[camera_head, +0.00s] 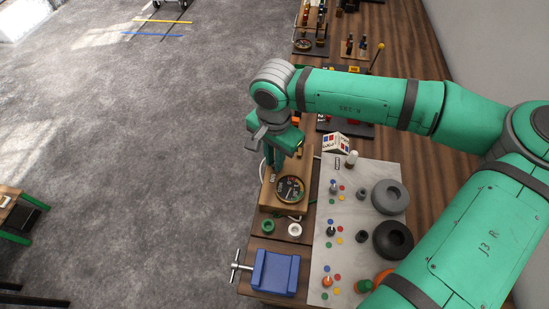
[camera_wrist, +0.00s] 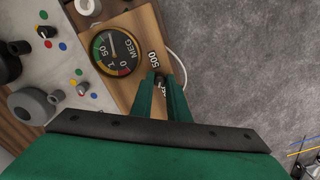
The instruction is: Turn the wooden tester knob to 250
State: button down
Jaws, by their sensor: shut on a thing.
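The wooden tester (camera_head: 267,197) stands on the bench below my gripper in the head view. Its round dial gauge (camera_head: 290,189) faces up, and it also shows in the wrist view (camera_wrist: 115,52) with the word MEG and a needle. My gripper (camera_wrist: 160,82) is shut on the tester knob (camera_wrist: 159,80), a small dark piece between the fingertips at the tester's edge. The number 500 is printed just above the knob in the wrist view. Other markings by the knob are partly hidden by the fingers, so its exact setting cannot be read.
A blue vise (camera_head: 275,272) stands at the bench's front end. Green (camera_head: 268,227) and white (camera_head: 295,230) round parts lie beside the tester. A pale board (camera_head: 350,225) with coloured dots, pegs and dark rings (camera_head: 393,239) lies to the right. Grey floor is open at left.

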jog(key=shift+d, duration=0.2)
jog(key=c, duration=1.7)
grip_release()
jog(key=shift+a+r, duration=0.1)
jog(key=shift+r, duration=0.3)
notch_tip(320, 180, up, 10)
